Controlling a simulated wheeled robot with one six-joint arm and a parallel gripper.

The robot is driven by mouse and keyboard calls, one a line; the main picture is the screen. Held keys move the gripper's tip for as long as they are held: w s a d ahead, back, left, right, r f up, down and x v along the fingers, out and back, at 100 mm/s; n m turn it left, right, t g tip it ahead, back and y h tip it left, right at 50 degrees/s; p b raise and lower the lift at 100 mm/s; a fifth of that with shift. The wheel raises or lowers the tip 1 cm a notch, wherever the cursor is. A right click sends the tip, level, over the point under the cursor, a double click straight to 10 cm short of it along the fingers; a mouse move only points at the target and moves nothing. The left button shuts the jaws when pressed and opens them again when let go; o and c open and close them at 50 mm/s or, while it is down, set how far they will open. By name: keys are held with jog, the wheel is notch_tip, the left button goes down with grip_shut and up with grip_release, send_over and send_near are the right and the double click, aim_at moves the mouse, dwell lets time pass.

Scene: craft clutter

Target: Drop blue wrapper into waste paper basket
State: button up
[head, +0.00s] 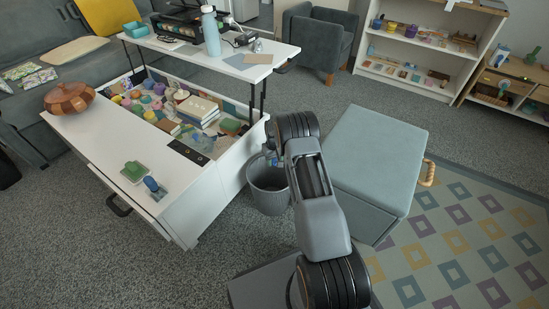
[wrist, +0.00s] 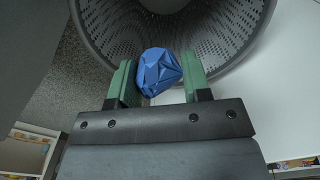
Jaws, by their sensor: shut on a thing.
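The blue wrapper (wrist: 158,72) is a crumpled, faceted ball in the wrist view. My gripper (wrist: 160,82) is shut on it, with a green finger pad on each side. The waste paper basket (head: 268,187) is grey and stands on the carpet between the white table and the grey ottoman. In the wrist view the basket (wrist: 104,38) fills the top, with its perforated inner wall and rim just beyond the wrapper. I cannot tell whether the wrapper is inside the rim.
The white table (head: 229,170) with an open compartment of craft items is close on the basket's left. The grey ottoman (head: 375,150) is close on its right. A patterned rug (head: 470,235) lies at the right. Open carpet lies at the front left.

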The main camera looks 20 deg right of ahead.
jog(key=shift+f, duration=0.15)
jog(key=o, duration=1)
jog(key=shift+c, duration=0.2)
notch_tip(320, 180, up, 14)
jog(key=p, duration=0.4)
jog(key=shift+p, duration=0.4)
jog(key=shift+f, duration=0.1)
